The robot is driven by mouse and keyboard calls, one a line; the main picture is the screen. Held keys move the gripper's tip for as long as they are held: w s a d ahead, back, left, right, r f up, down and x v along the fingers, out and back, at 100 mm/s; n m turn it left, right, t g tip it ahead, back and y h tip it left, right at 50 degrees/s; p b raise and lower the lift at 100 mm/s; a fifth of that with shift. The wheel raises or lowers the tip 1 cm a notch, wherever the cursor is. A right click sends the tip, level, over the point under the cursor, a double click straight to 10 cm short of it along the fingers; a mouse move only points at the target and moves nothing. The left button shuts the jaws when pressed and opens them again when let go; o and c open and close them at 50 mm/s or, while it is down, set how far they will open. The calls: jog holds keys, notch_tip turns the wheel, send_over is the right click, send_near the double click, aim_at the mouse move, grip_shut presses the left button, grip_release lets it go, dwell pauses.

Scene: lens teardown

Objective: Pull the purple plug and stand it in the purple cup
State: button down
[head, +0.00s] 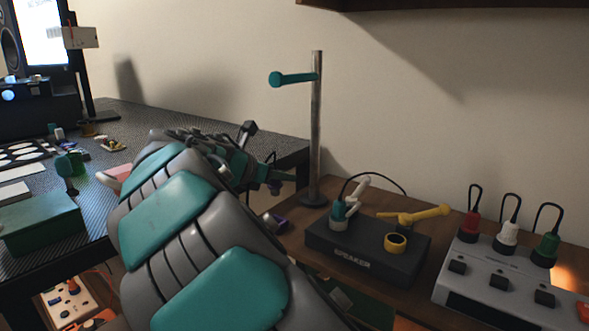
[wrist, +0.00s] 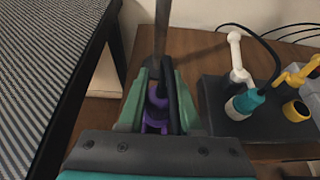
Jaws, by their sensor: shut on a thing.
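My gripper (head: 283,178) is above the wooden bench, left of the pole, with its fingers closed around the purple plug (head: 275,188). In the wrist view the purple plug (wrist: 156,98) shows between the green fingers of my gripper (wrist: 158,85), beside a dark strip. The purple cup (head: 276,223) is low on the bench in the head view, partly hidden by my arm. In the wrist view a purple part below the plug looks like the purple cup (wrist: 152,123). The plug is above the cup in the head view; I cannot tell whether they are exactly aligned.
A metal pole (head: 317,130) with a teal peg stands close behind my gripper. A grey panel (head: 500,285) holds red, white and green plugs. A dark patterned table (head: 210,122) lies left.

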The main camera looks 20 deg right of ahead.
notch_tip(320, 180, down, 6)
jog(key=b, duration=0.6)
jog(key=shift+w+r+b, duration=0.1)
jog(key=shift+b, duration=0.2)
jog(key=shift+a+r+p, duration=0.1)
jog(key=shift+p, duration=0.7)
dwell(0.5)
jog(key=shift+f+p, duration=0.4)
jog(key=shift+f, duration=1.2)
dwell(1.3)
jog(key=c, duration=0.5)
grip_release()
